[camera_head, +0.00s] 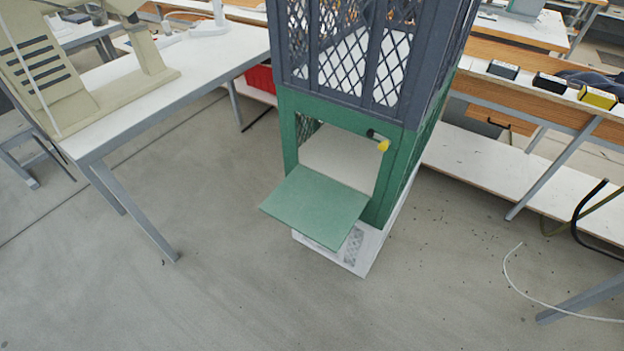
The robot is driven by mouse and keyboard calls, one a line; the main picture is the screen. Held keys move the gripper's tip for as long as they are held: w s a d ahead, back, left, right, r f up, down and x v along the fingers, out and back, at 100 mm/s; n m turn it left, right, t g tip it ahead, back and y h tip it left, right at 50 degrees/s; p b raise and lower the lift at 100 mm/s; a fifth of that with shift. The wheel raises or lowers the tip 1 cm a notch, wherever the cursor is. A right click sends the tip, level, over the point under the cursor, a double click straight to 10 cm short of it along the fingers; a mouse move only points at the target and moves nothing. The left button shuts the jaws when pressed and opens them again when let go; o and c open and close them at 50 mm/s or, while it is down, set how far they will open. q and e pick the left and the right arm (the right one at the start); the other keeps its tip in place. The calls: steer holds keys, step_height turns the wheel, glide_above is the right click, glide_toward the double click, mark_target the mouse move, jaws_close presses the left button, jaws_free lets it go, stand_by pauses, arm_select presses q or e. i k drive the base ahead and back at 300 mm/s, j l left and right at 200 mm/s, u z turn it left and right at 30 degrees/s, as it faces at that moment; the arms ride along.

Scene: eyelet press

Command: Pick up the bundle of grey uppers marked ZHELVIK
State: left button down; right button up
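No bundle that I can make out as grey uppers marked ZHELVIK shows. On the bench at the right lie three small block-like items: a dark grey one (503,69), a black one (549,83) and a yellow and black one (597,97). They have pale patches on their sides, too small to read. A dark, soft-looking heap (592,80) lies behind them; I cannot tell what it is. Neither of my grippers is in view.
A green and dark grey mesh cage (295,125) stands in the middle, its green flap (315,207) folded down outward. A white table (110,130) with a beige machine (45,75) is at the left. A loose white cable (525,285) lies at the right. The front floor (200,300) is clear.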

mark_target(503, 69)
steer(key=z, duration=1.3)
